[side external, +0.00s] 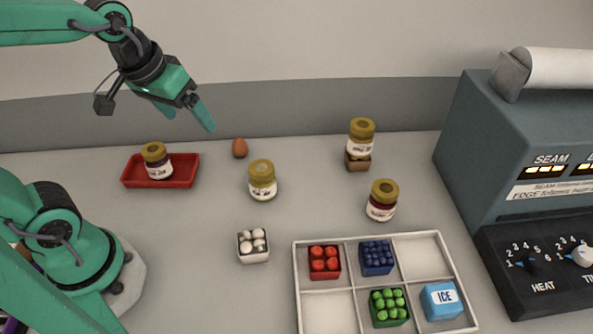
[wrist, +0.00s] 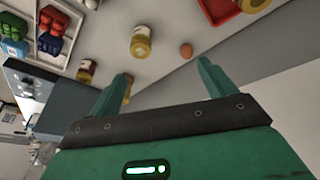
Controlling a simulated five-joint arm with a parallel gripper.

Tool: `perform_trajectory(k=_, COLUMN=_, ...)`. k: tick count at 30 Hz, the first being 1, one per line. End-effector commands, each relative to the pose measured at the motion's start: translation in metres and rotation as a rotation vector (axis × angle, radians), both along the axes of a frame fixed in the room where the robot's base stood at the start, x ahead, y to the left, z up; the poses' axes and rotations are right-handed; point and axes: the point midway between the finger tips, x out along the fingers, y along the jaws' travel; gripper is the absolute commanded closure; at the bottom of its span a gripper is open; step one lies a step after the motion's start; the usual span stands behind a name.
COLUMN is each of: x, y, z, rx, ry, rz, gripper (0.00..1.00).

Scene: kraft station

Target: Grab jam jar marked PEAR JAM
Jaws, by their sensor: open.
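Several gold-lidded jars stand on the counter, their label text too small to read. One jar with pale yellow-green contents (side external: 262,181) stands mid-counter; it also shows in the wrist view (wrist: 141,43). A second jar (side external: 361,138) sits on a small brown block. A dark red jar (side external: 381,201) stands at the right and shows in the wrist view (wrist: 86,71). A dark jar (side external: 156,161) stands in the red tray. I cannot tell which is PEAR JAM. My gripper (side external: 188,116) is open and empty, raised above the counter's back left; its fingers show in the wrist view (wrist: 163,72).
The red tray (side external: 127,180) is at the back left, with a brown egg (side external: 239,148) to its right. A white punnet (side external: 253,257) stands near a divided tray (side external: 298,300) of coloured boxes. A sealing machine (side external: 470,150) fills the right. Counter around the middle jar is clear.

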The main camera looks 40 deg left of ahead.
Motion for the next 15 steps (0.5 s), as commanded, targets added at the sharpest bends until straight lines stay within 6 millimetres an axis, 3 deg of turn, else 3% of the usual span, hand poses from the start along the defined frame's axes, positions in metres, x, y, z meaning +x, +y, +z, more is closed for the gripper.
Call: perform_trajectory(k=15, x=0.067, y=-0.027, z=-0.051, rx=-0.084, ry=0.197, rz=0.288, gripper=0.17)
